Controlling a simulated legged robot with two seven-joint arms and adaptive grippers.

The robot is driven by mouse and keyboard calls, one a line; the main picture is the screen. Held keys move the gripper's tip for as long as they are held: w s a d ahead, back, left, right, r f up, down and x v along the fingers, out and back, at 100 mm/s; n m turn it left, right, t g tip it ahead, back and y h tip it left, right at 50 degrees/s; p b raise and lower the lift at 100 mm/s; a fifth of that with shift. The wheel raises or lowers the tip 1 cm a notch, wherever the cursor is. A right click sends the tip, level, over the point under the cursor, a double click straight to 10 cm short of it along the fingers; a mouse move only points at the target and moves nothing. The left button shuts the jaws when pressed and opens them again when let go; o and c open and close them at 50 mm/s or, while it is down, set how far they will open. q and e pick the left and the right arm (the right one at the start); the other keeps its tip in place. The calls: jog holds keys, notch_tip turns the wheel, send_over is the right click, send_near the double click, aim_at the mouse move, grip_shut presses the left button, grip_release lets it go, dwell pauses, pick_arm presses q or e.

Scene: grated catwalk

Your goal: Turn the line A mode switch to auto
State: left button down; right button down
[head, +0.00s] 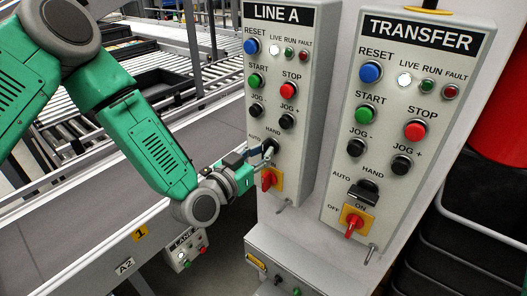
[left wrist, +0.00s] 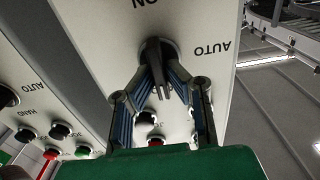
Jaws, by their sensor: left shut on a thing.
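The LINE A panel (head: 307,110) is a grey box with buttons. Its black mode switch (head: 268,146) sits below the jog buttons, between the labels AUTO and HAND. My left gripper (head: 255,158) reaches it from the left and partly hides it. In the left wrist view, which shows the panel upside down, the left gripper's two fingers (left wrist: 160,88) close on the black handle of the mode switch (left wrist: 154,52) from both sides. AUTO stands right of the switch there. Which mark the handle points at is hard to tell. My right gripper is not in view.
A red on/off switch on a yellow plate (head: 268,180) sits just below my left gripper. The similar TRANSFER panel (head: 405,120) stands to the right with its own black mode switch (head: 363,191). A conveyor (head: 75,225) runs at the left, with a LANE box (head: 186,247) beside it.

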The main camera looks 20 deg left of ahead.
pick_arm(q)
jog(key=shift+n, duration=0.3)
jog(key=shift+b, duration=0.3)
jog(key=n+b, duration=0.1)
jog(key=n, duration=0.1)
jog(key=n+b, duration=0.1)
jog(key=n, duration=0.1)
jog(key=shift+w+a+f+n, duration=0.1)
jog(key=shift+a+n, duration=0.05)
jog(key=shift+n, duration=0.15)
jog(key=shift+w+a+f+n+b, duration=0.1)
jog(key=shift+n+b, duration=1.75)
jog(key=shift+n, duration=1.35)
jog(key=shift+a+f+n+b, duration=0.1)
jog(key=shift+n+b, duration=1.75)
jog(key=shift+n, duration=1.35)
